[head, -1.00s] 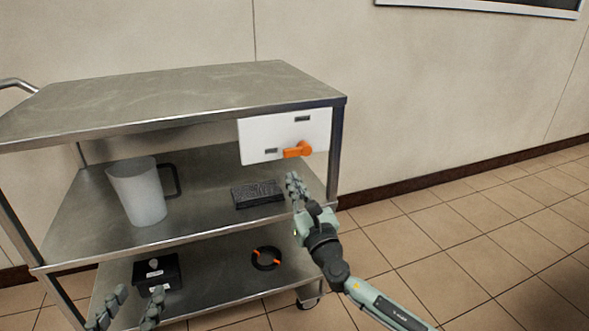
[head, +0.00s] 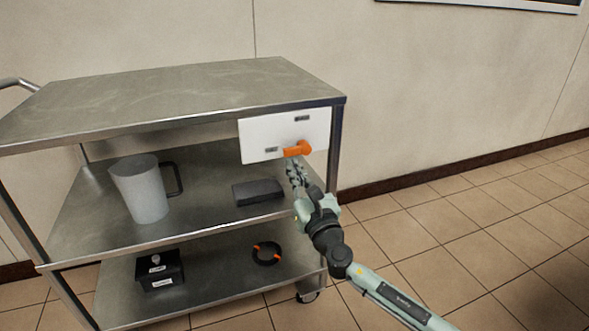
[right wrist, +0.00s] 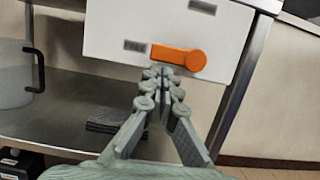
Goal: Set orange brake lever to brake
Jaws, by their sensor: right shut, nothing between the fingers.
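The orange brake lever (head: 298,149) is on a white panel (head: 262,136) under the cart's top shelf at its right end. Its round hub is at the right and its arm points left, roughly toward the left one of two small dark labels; the other label is above the hub. My right gripper (head: 293,165) is shut and empty, with its fingertips just below the lever. In the right wrist view the lever (right wrist: 178,56) shows right above the closed fingertips (right wrist: 160,72); I cannot tell whether they touch it. My left gripper is not in view.
The metal cart (head: 180,92) has a clear top. Its middle shelf holds a translucent jug (head: 140,190) and a dark flat block (head: 257,191). The lower shelf holds a black box (head: 159,271) and a black ring with orange marks (head: 267,253). Tiled floor is free at right.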

